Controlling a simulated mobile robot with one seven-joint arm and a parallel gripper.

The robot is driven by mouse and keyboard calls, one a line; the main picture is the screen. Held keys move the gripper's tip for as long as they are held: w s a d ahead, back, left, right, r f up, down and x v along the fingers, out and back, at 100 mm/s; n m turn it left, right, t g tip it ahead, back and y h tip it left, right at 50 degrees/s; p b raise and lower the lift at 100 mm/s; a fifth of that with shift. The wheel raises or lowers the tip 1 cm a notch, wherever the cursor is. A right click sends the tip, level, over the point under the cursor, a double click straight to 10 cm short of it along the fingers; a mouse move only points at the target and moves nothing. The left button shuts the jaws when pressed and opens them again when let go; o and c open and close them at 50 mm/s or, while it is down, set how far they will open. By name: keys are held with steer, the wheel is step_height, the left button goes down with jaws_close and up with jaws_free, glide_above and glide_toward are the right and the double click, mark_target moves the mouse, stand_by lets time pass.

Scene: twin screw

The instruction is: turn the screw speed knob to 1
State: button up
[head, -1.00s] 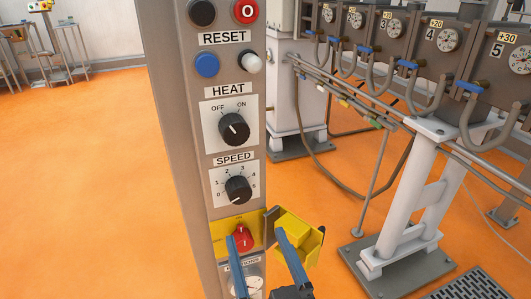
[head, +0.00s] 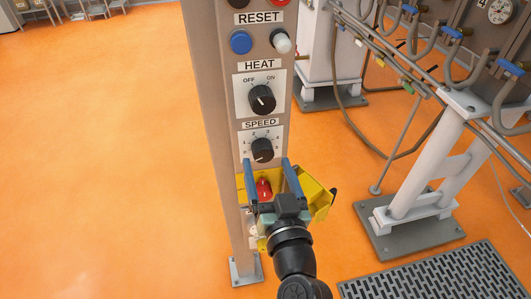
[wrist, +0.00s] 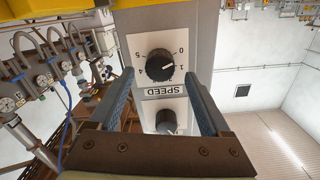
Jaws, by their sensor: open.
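The screw speed knob (head: 262,150) is black and round, on a white dial plate under the SPEED label on the narrow grey panel. In the wrist view the knob (wrist: 160,65) appears upside down, between and just beyond my fingertips. Its pale mark lies on the side of the 0 and 1 numerals; I cannot tell its exact setting. My gripper (head: 267,165) is open, its two blue fingers pointing at the panel just below the knob in the head view. The gripper (wrist: 158,78) shows no contact with the knob.
The HEAT knob (head: 261,99) sits above the speed dial. A red knob (head: 263,189) in a yellow housing (head: 318,199) lies just below, partly behind my gripper. Pipes and a white stand (head: 430,165) are at the right. Orange floor is clear at the left.

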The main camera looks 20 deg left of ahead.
mark_target(266, 156)
steer(key=shift+x, duration=1.5)
jaws_close()
steer(key=shift+m, duration=0.4)
steer(key=m, duration=0.3)
steer(key=shift+m+p, duration=0.3)
steer(key=shift+d+m+p, duration=0.1)
steer(key=shift+m+p, duration=0.35)
steer(key=shift+m, duration=1.75)
